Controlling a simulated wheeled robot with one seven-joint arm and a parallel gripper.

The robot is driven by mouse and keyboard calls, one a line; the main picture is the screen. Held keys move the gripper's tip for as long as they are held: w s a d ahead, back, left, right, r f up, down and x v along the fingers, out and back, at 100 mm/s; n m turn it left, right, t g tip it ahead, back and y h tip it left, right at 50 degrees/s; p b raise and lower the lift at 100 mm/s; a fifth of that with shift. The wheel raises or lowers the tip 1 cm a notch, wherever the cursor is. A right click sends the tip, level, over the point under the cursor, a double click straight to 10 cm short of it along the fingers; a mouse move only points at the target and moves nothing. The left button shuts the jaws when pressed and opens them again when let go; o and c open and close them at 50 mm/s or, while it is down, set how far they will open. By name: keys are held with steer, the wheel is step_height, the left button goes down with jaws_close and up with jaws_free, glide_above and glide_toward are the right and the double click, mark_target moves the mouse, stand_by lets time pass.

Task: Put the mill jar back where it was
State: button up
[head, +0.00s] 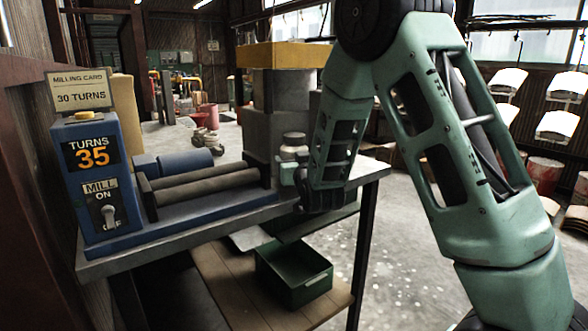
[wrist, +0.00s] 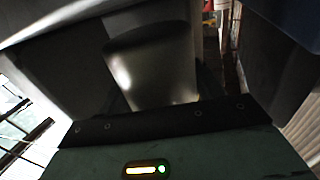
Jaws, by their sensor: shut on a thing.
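The mill jar (head: 293,146) is a pale, lidded jar seen at the right end of the bench, in front of the grey block column. My gripper (head: 290,174) is shut on it; my forearm partly hides the grip and the jar's lower part. In the wrist view, a pale, shiny jar surface (wrist: 155,70) fills the space ahead of the dark finger bar. I cannot tell whether the jar touches the bench. The mill (head: 205,188) has two bare dark rollers. Its blue control box (head: 95,180) reads TURNS 35, with a switch lever pointing down toward OFF.
A milling card (head: 80,90) reads 30 TURNS. A grey block column (head: 268,120) with a yellow top (head: 285,55) stands close behind the jar. A blue cylinder (head: 185,163) lies behind the rollers. A green bin (head: 292,277) sits on the lower shelf. Floor right of the bench is open.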

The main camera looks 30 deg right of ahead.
steer(key=shift+f, duration=0.75)
steer(key=shift+f, duration=0.2)
steer(key=o, duration=1.7)
steer(key=shift+c, duration=0.2)
steer(key=shift+r, duration=0.15)
